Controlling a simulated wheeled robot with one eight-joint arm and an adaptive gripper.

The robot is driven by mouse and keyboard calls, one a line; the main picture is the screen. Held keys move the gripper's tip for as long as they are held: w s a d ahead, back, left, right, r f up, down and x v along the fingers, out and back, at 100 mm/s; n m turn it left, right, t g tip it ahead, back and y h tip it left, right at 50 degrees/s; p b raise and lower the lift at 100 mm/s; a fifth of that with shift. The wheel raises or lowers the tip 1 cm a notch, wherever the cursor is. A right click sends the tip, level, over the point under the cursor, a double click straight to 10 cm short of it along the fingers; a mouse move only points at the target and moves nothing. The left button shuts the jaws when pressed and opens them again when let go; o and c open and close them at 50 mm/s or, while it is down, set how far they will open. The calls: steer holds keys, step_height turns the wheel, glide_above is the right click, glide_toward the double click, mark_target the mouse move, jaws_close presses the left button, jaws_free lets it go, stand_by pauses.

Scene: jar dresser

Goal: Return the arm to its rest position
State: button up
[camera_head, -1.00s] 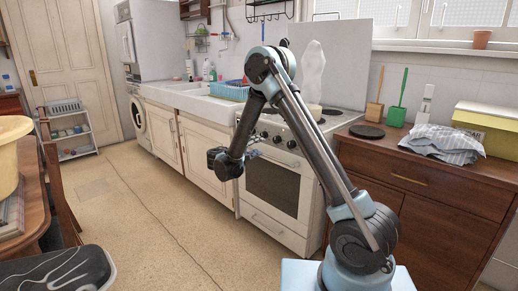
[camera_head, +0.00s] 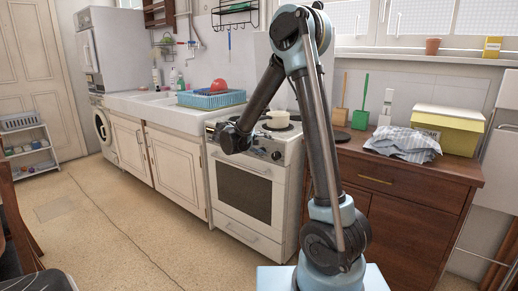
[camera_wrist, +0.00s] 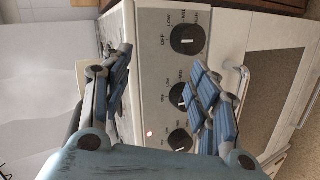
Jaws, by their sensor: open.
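My arm rises from its pale blue base and bends at a high elbow, with the forearm sloping down to the left. The stove (camera_head: 245,185) fills the space beyond the fingers. Its black knobs (camera_wrist: 188,40) show between and beside them; I cannot tell whether a finger touches the panel.
A blue basket (camera_head: 212,98) with a red item sits on the counter to the left. The floor (camera_head: 130,225) at left is clear.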

steer(key=s+d+m+g+y, duration=0.3)
steer(key=s+d+g+y, duration=0.15)
steer(key=s+d, duration=1.35)
steer(key=s+f+m+g+y, duration=0.1)
steer(key=s+f, duration=0.3)
steer(key=s, duration=0.7)
steer(key=s+a+f+m+g+y, duration=0.1)
steer(key=s+f+y, duration=0.3)
steer(key=s, duration=0.7)
steer(key=shift+s+f+m, duration=0.15)
steer(key=shift+s+m, duration=0.15)
steer(key=shift+m, duration=0.4)
